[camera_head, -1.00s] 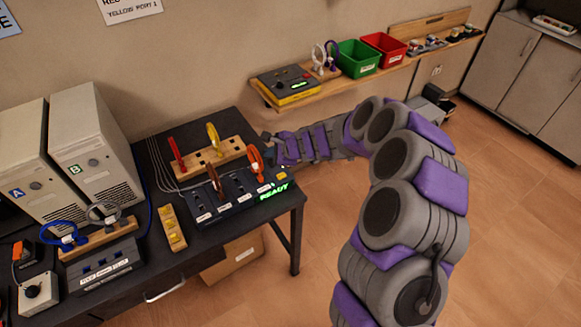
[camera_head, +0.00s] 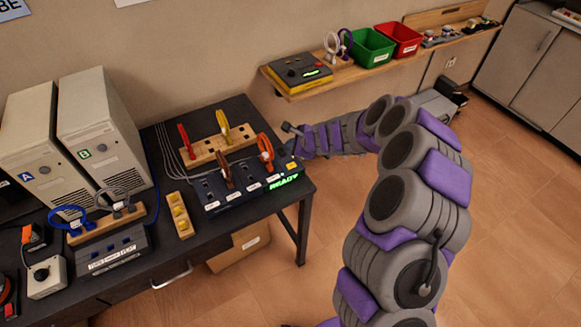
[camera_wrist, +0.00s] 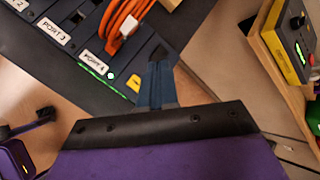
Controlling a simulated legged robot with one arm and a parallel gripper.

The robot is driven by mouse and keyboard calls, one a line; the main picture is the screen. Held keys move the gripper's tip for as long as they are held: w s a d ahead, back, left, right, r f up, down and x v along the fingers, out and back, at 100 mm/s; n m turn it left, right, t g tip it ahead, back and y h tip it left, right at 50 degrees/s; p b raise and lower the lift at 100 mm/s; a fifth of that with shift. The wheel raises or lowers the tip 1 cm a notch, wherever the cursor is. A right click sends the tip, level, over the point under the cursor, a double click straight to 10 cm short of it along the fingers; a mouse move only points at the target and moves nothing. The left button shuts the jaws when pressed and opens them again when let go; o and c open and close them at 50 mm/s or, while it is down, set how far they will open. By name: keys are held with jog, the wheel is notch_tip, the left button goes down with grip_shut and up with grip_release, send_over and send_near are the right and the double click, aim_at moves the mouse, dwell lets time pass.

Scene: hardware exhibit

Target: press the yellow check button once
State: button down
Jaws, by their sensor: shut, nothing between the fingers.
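A small yellow patch, which looks like the yellow check button (camera_head: 292,164), sits at the right end of the dark port panel (camera_head: 232,198), above the green READY text (camera_head: 284,182). My gripper (camera_head: 289,128) is near the panel's back right corner, beside the orange cable loop (camera_head: 265,148). In the wrist view my gripper (camera_wrist: 158,62) is shut and empty, with its tips over the panel's edge past PORT 4. I cannot tell whether it touches anything.
A wooden rack (camera_head: 215,150) holds red and yellow connectors behind the panel. A wooden block with yellow pieces (camera_head: 180,215) lies left of it. The wall shelf (camera_head: 330,82) carries a yellow-black box (camera_head: 300,72) and green (camera_head: 370,48) and red bins (camera_head: 400,40).

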jog(key=b, duration=0.5)
send_over(293, 167)
notch_tip(293, 167, down, 6)
jog(key=shift+r, duration=0.1)
jog(key=shift+w+a+f+b, duration=0.1)
jog(key=shift+f+b, duration=0.25)
jog(key=shift+f, duration=0.35)
dwell(1.0)
jog(key=shift+f, duration=0.35)
jog(key=shift+f+b, duration=0.4)
jog(key=shift+b, duration=0.15)
dwell(0.5)
jog(key=shift+r, duration=0.1)
jog(key=shift+r+p, duration=0.7)
jog(key=shift+p, duration=0.05)
